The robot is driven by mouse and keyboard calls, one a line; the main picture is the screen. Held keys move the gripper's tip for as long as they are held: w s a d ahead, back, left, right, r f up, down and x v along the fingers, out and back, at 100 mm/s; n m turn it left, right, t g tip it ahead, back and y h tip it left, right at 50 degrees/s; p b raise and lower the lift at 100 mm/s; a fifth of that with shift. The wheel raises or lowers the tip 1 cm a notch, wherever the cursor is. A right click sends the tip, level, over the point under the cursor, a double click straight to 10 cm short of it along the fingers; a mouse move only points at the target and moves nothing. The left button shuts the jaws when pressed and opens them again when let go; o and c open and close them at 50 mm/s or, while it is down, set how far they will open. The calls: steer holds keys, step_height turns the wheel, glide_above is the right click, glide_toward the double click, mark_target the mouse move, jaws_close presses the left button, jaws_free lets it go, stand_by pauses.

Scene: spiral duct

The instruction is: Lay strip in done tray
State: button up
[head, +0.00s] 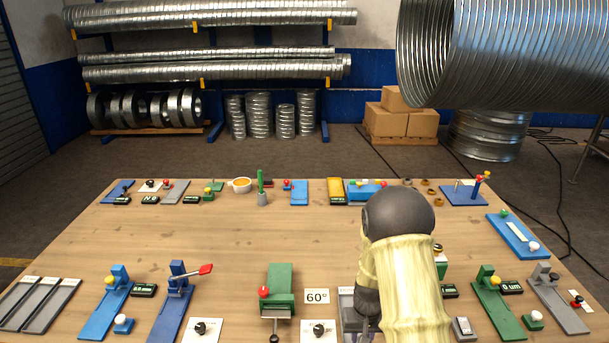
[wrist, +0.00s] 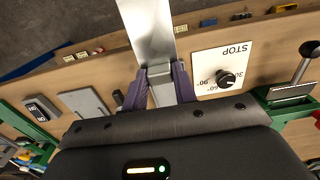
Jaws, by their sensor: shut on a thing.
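My gripper (wrist: 161,80) is shut on a flat, shiny metal strip (wrist: 150,30) in the wrist view. The strip sticks out from between the two fingers and runs past the top edge of the picture. No tray is clearly marked as the done tray. Several grey trays (head: 40,303) lie side by side at the left front of the table, and they look empty.
A green bending tool (head: 281,285) with a red knob stands at the front middle, beside a 60° card (head: 317,296). A STOP dial card (wrist: 222,68) lies close to my gripper. Blue and green lever tools line the front edge. The table's middle (head: 220,235) is clear.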

steer(key=shift+f, duration=0.1)
step_height(320, 180, down, 5)
steer(key=shift+s+f, duration=0.15)
steer(key=shift+f, duration=0.05)
steer(key=shift+s+r, duration=0.1)
